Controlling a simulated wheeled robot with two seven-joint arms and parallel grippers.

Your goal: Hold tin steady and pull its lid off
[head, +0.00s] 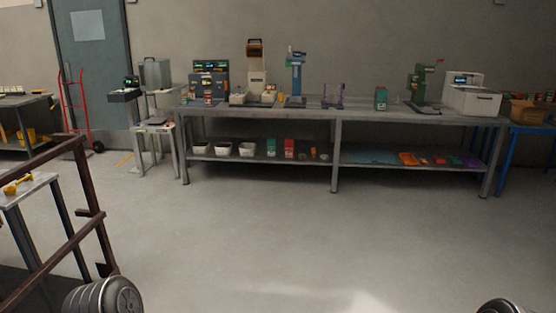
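No tin with a lid can be made out for certain from this distance. On the long grey workbench (345,114) across the room stand small box-like or tin-like containers, among them a green one (381,98) right of centre and a dark red one (208,98) at the left. On its lower shelf (240,157) stand a green container (271,147) and a red container (289,147), with small round items (314,152) beside them. Whether any has a lid is too small to tell. Neither of my grippers is in view; only grey ribbed parts, probably of my arms, show at the bottom corners.
Bench machines, including a blue one (297,75) and a white one (472,97), stand on the workbench. A brown railing (60,220) and a small table (35,182) with a yellow item are near left. A red hand truck (74,115) stands by the door. The middle floor is clear.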

